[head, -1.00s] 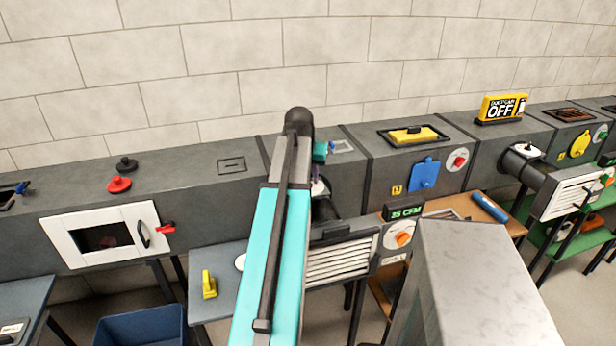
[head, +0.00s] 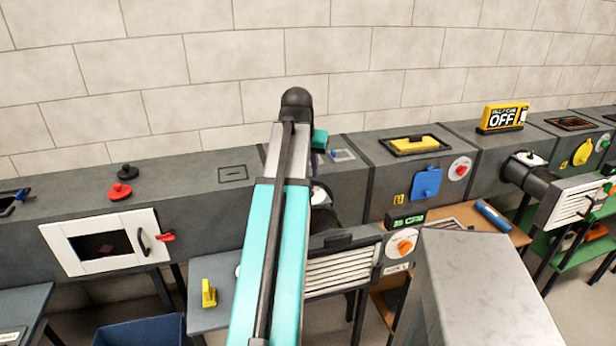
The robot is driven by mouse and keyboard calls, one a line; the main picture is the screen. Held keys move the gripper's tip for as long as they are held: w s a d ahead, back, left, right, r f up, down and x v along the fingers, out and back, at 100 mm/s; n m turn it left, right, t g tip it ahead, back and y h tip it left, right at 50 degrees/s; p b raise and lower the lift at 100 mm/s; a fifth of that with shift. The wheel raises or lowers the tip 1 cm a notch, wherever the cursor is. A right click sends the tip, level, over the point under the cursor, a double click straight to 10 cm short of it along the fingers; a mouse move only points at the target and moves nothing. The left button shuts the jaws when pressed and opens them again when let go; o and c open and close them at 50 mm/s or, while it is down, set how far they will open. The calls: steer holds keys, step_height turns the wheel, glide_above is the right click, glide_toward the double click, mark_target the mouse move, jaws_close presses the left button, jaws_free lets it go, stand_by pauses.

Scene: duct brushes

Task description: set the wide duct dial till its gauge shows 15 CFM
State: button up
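An orange dial (head: 404,247) sits on a white round plate at the right end of a grey duct outlet with white louvres (head: 342,270). A small black gauge (head: 407,222) with green digits stands above it and seems to read 35 CFM, though the digits are small. A label (head: 396,269) under the dial is too small to read. My teal arm crosses the middle of the head view, left of this outlet, and hides part of the duct behind it. My gripper is not visible.
A second louvred outlet (head: 580,203) stands at the far right. A red knob (head: 460,169), blue plate (head: 427,183) and yellow-handled hatch (head: 414,145) are on the duct behind. A blue tube (head: 493,216) lies on the wooden table. A grey block, apparently mine, fills the lower right.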

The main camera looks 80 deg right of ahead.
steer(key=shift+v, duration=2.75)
